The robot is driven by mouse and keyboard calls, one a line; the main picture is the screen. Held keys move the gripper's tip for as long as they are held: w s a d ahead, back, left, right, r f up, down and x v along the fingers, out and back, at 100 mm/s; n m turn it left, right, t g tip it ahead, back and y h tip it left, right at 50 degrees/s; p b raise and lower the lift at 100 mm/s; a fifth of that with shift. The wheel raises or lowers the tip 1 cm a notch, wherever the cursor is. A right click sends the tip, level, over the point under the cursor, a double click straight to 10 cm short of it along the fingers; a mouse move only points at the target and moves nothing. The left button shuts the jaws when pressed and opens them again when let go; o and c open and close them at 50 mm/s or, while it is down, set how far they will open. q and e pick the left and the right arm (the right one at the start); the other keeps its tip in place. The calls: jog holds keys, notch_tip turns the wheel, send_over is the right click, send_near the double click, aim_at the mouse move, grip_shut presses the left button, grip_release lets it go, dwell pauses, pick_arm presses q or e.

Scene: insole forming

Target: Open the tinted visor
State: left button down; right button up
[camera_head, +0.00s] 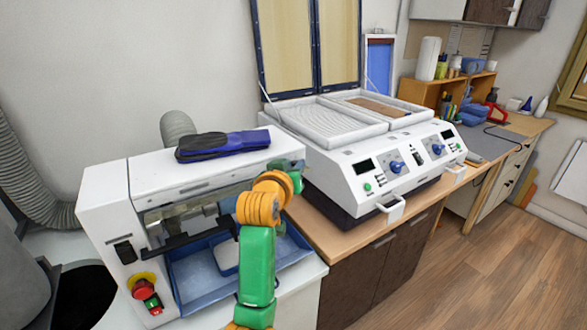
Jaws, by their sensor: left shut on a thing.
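The white machine (105,200) stands at the left on a white-topped cabinet. Its tinted visor (180,218) is a see-through brownish panel across the upper front opening, with a dark handle bar (188,243) along its lower edge. My left arm, green and orange, rises in front of the machine's right side. My left gripper (229,222) is at the right end of the visor's bar and is shut on it. The orange joint hides part of the gripper and that end of the visor. My right gripper is not in view.
A blue tray (187,283) with a pale block lies below the visor. A white double press (350,165) with raised lids stands to the right on a wooden cabinet. The floor (470,275) at the right is clear.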

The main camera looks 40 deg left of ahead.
pick_arm(q)
jog(key=c, duration=1)
grip_release()
jog(key=b+v, duration=0.2)
jog(key=v, duration=0.5)
jog(key=shift+f, duration=0.1)
